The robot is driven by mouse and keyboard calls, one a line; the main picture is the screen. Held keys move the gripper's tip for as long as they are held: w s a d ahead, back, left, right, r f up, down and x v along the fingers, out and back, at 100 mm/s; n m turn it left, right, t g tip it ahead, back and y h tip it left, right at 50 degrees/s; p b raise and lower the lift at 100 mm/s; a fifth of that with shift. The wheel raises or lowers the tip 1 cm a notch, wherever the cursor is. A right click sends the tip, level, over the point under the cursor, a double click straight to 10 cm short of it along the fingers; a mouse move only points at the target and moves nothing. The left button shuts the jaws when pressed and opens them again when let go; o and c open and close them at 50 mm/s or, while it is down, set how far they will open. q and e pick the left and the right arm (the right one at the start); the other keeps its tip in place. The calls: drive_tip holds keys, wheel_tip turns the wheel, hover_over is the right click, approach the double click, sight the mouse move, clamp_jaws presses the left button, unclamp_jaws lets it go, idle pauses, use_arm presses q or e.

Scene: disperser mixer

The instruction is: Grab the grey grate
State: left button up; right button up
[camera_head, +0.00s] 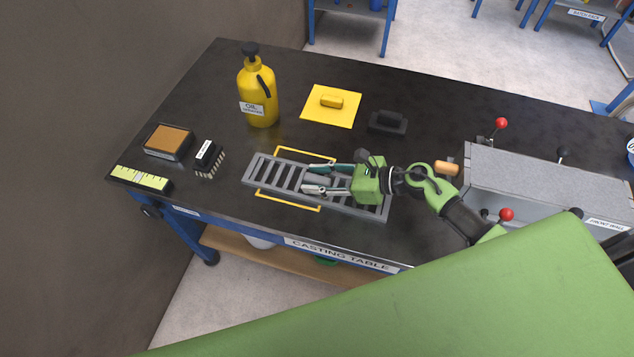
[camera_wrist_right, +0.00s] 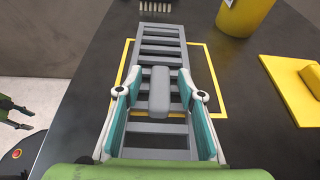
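The grey grate (camera_head: 262,170) lies flat on the dark table, over a yellow outlined rectangle (camera_head: 290,202). It has several crossbars and a raised grey handle block in its middle. In the wrist view the grate (camera_wrist_right: 160,32) runs away from me and the handle block (camera_wrist_right: 159,92) stands between my fingers. My right gripper (camera_head: 307,178) is open low over the grate, one finger on each side of the block with a gap on both sides. A dark part at the left edge of the wrist view may be my left gripper (camera_wrist_right: 16,116); its fingers are unclear.
A yellow oil bottle (camera_head: 258,92), a yellow plate with a handle (camera_head: 345,112) and a black handled block (camera_head: 388,123) stand behind the grate. A brush (camera_head: 208,160) is close to its left end. A grey box (camera_head: 540,175) with red-knobbed levers stands right.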

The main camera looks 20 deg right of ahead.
clamp_jaws()
drive_tip(key=shift+w+r, duration=0.1)
drive_tip(key=shift+r, duration=0.2)
